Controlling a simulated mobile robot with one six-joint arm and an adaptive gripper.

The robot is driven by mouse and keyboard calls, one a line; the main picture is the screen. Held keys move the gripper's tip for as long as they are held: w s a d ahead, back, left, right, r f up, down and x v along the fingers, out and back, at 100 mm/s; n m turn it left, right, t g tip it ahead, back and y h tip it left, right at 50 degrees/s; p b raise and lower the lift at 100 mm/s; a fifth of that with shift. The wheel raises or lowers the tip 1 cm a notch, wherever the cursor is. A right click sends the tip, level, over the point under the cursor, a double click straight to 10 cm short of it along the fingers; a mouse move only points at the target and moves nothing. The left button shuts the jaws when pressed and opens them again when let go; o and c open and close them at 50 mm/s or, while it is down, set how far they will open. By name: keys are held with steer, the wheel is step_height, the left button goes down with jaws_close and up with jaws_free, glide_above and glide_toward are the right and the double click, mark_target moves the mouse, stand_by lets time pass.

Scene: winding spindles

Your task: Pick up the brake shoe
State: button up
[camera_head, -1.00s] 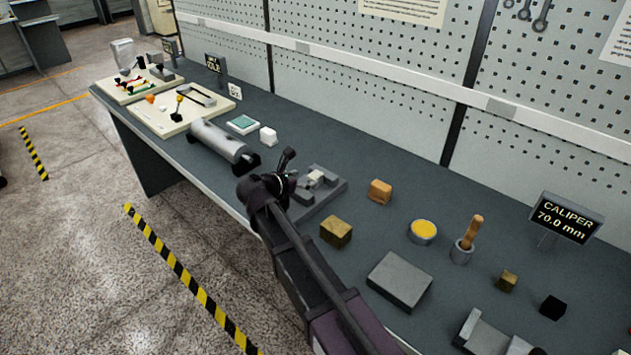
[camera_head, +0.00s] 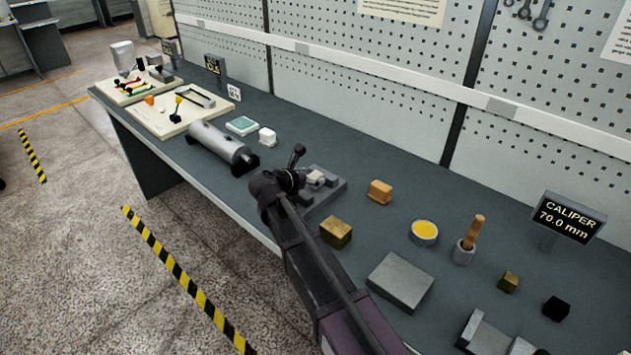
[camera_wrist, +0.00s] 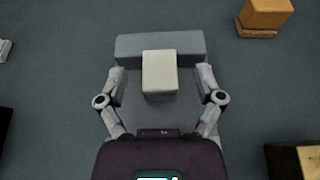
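A small pale block, likely the brake shoe (camera_wrist: 159,75), sits on a grey stepped fixture (camera_wrist: 160,43). In the head view the pale block (camera_head: 315,178) shows on the fixture (camera_head: 333,188), partly behind my gripper (camera_head: 294,172). In the wrist view my gripper (camera_wrist: 161,78) is open, with one finger on each side of the block. Clear gaps show between both fingers and the block, and it is not held. The block's lower part is hard to make out against the fixture.
An orange-brown block (camera_head: 380,191) and a brass block (camera_head: 335,232) stand near the fixture. A grey slab (camera_head: 399,281) and a yellow-filled tin (camera_head: 423,232) are to the right. A silver cylinder (camera_head: 220,143) lies to the left. Bare bench separates them.

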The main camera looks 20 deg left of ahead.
mark_target(312, 177)
jaws_close()
steer(key=shift+r, duration=0.15)
step_height(312, 177, up, 3)
steer(key=p, duration=0.3)
steer(key=s+d+r+p, duration=0.1)
steer(key=s+d+p, duration=0.1)
steer(key=s, duration=1.4)
steer(key=shift+d+r, duration=0.3)
steer(key=shift+r, duration=0.05)
steer(key=shift+w, duration=0.1)
